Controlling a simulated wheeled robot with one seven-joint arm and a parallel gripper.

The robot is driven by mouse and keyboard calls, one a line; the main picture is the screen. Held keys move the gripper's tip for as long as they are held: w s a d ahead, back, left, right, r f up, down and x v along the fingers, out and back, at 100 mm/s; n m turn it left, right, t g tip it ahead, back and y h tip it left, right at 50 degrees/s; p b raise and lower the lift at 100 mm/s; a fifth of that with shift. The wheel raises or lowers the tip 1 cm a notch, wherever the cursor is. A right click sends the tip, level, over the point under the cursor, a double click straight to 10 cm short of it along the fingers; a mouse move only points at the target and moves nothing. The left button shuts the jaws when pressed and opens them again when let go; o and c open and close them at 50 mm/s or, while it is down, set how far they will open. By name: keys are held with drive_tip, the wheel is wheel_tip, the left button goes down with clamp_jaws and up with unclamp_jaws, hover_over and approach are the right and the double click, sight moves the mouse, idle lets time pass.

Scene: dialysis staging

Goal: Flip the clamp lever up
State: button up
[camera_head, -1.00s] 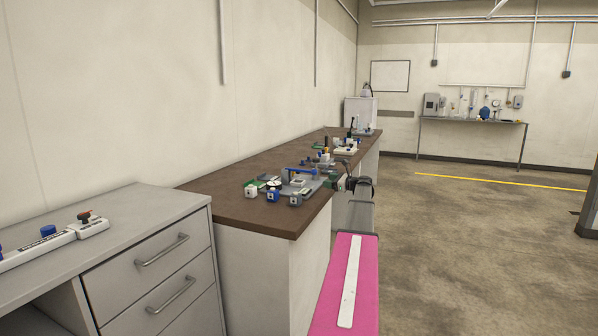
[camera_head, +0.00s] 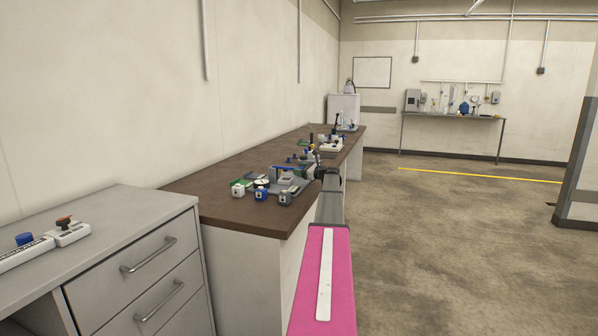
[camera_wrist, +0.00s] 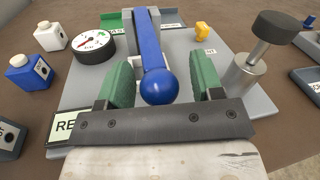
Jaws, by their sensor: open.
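The clamp lever (camera_wrist: 152,58) is a blue bar ending in a round blue knob. It runs between grey uprights on a light grey base plate (camera_wrist: 192,52), and its knob end points toward my gripper. My gripper (camera_wrist: 163,84) is open, with one green finger on each side of the knob. I see a gap on both sides, wider on the right; contact is not visible. In the head view the lever (camera_head: 286,168) lies low and nearly flat over the fixture on the brown counter (camera_head: 222,205), and my gripper (camera_head: 310,172) is at its right end.
A round dial gauge (camera_wrist: 92,44) stands left of the lever. A black-capped metal post (camera_wrist: 262,50) rises close to the right finger. White and blue blocks (camera_wrist: 28,74) sit at the left. More fixtures stand farther along the counter. Open floor (camera_head: 430,240) lies to the right.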

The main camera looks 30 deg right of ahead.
drive_tip(key=shift+w+a, duration=0.25)
drive_tip(key=shift+w, duration=0.15)
clamp_jaws()
drive_tip(key=shift+w+r+g+h, duration=0.15)
drive_tip(key=shift+r+g+h, duration=0.35)
drive_tip(key=shift+r+g, duration=0.5)
drive_tip(key=w+r+g+h, duration=0.1)
drive_tip(key=r, duration=0.1)
drive_tip(key=a+r+g+h, duration=0.1)
drive_tip(key=r+g, duration=0.1)
drive_tip(key=w+r+n+g+h, duration=0.1)
drive_tip(key=r, duration=0.2)
drive_tip(key=shift+w+a+g, duration=0.3)
drive_tip(key=shift+a, duration=0.1)
drive_tip(key=w+a+r+n+g+h, duration=0.1)
drive_tip(key=w+a+r+g+h, duration=0.3)
drive_tip(key=w+a+g+h, duration=0.1)
drive_tip(key=shift+w+a+r+g, duration=0.15)
drive_tip(key=shift+w+a+g, duration=0.45)
drive_tip(key=shift+w+a, duration=0.9)
drive_tip(key=shift+w+d, duration=0.2)
drive_tip(key=shift+w, duration=0.05)
